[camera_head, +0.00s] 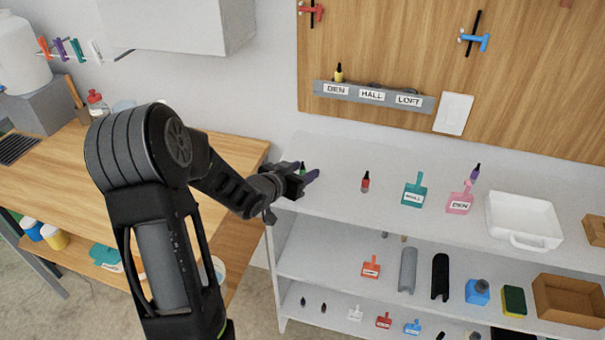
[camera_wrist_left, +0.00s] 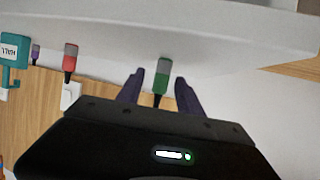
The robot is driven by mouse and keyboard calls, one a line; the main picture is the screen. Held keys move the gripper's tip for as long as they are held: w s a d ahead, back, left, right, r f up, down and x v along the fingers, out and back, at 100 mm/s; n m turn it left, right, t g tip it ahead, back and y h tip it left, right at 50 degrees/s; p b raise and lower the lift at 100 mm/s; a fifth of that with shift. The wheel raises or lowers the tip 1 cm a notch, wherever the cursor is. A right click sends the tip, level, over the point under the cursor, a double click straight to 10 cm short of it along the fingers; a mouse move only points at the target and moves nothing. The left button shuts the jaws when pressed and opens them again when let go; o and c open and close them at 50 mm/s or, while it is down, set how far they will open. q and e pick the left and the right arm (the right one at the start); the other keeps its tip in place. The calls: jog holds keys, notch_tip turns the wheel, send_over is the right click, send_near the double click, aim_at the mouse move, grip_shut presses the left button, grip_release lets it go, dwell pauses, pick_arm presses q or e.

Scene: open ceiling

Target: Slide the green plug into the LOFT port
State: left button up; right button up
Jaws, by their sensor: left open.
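The green plug (camera_head: 303,168) stands on the top shelf near its left end, partly hidden by my left gripper (camera_head: 308,174). In the left wrist view the green plug (camera_wrist_left: 161,78) shows between the two purple fingers of the left gripper (camera_wrist_left: 160,82), with visible gaps at both sides. The left gripper is open and does not hold it. The LOFT port (camera_head: 408,100) is the right end of a grey strip on the wooden wall board, beside HALL and DEN labels. My right gripper is not in view.
A red plug (camera_head: 365,182) stands right of the green one, then a teal tag piece (camera_head: 414,190), a pink one (camera_head: 460,198), a purple plug (camera_head: 475,172) and a white tray (camera_head: 523,222). A yellow plug (camera_head: 339,74) stands at the DEN port.

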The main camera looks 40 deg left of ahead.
pick_arm(q)
jog(key=shift+c, duration=0.3)
grip_shut()
dwell(0.4)
